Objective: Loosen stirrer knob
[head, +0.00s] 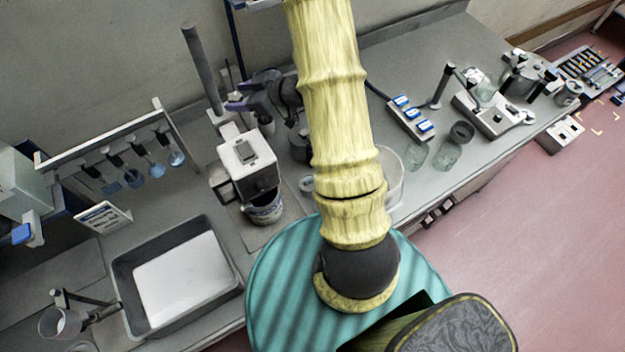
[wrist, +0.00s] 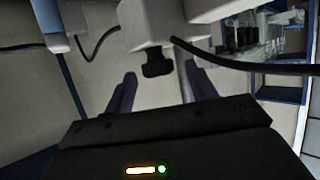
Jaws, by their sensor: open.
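A black knob (wrist: 157,63) hangs from a pale stirrer part (wrist: 147,25) in the wrist view. My gripper (head: 238,97) is open, with its two purple fingers spread at the stirrer's post in the head view. In the wrist view the knob appears between and beyond the fingertips, with clear space on both sides; I see no contact. I cannot make out the knob in the head view.
A tall grey rod (head: 202,68) rises just left of my gripper. A rack with hanging bulbs (head: 110,150) and a grey tray (head: 127,262) lie left. A blue-switched strip (head: 411,118), glassware (head: 447,154) and another bench device (head: 493,112) stand right. A dark cable (wrist: 250,66) crosses the wrist view.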

